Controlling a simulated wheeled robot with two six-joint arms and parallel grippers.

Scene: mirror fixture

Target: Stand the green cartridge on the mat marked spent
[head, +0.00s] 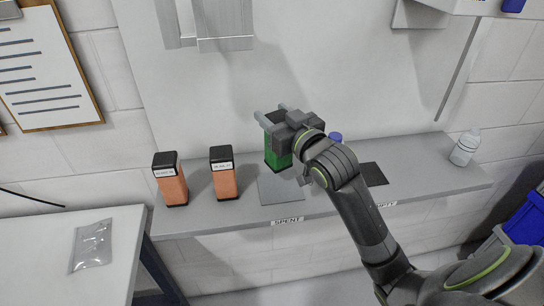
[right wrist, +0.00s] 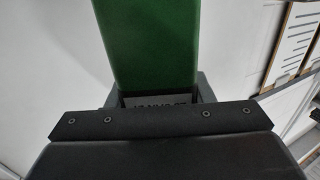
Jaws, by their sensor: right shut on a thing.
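The green cartridge (head: 277,154) is upright, with its upper part in my right gripper (head: 272,118). The gripper is shut on it. In the right wrist view the cartridge (right wrist: 148,45) rises as a green block beyond the gripper's dark body. The light grey mat (head: 280,190) lies on the shelf above the label "SPENT". The cartridge's lower end shows at the mat's back edge; I cannot tell whether it touches the shelf or hangs just above it. My left gripper is not in view.
Two orange cartridges with black caps, one (head: 171,182) and another (head: 223,176), stand on the grey shelf (head: 205,218) left of the mat. A dark mat (head: 374,174) lies to the right, partly behind my arm. A clear bottle (head: 465,148) stands at the shelf's right end.

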